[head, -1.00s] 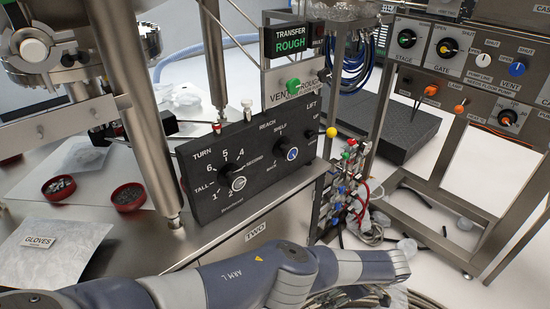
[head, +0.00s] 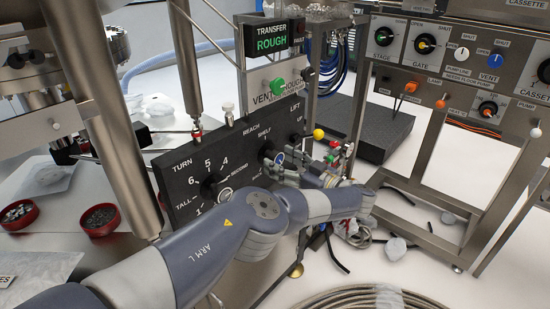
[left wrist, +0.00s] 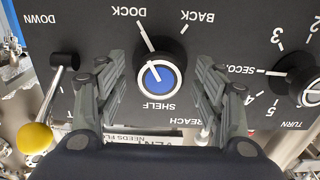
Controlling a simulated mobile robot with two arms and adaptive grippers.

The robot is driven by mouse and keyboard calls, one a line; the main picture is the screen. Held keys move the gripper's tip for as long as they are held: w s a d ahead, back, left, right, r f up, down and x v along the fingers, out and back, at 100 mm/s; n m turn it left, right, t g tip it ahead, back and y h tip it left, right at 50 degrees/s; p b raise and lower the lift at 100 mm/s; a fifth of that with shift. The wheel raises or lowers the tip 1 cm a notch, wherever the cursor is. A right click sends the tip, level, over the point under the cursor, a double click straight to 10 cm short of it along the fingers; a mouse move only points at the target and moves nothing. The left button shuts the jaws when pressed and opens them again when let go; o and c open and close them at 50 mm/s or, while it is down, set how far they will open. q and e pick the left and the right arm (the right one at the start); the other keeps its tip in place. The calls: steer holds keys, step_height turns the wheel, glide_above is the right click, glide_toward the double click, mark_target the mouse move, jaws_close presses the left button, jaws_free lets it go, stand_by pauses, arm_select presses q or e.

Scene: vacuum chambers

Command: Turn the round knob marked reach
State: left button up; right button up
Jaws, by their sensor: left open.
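The reach knob (left wrist: 171,52) is round and black with a blue centre in the left wrist view, where the panel's lettering is upside down. SHELF, DOCK and BACK are printed around it, and a white line runs from it towards DOCK. In the head view the knob (head: 268,150) shows partly behind my left gripper (head: 284,169). My left gripper (left wrist: 158,66) is open, with one finger on each side of the knob in the left wrist view. Gaps show between the fingers and the knob; I cannot tell its exact distance from the panel. My right gripper is not in view.
The turn knob (left wrist: 299,78) is beside the reach knob on the same black panel (head: 180,158). On the other side is the lift lever with a yellow ball (left wrist: 35,139). Red dishes (head: 101,219) stand on the bench at left. A coiled hose (head: 345,300) lies below.

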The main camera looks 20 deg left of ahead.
arm_select(q)
steer(key=shift+x, duration=1.3)
steer(key=c, duration=1.1)
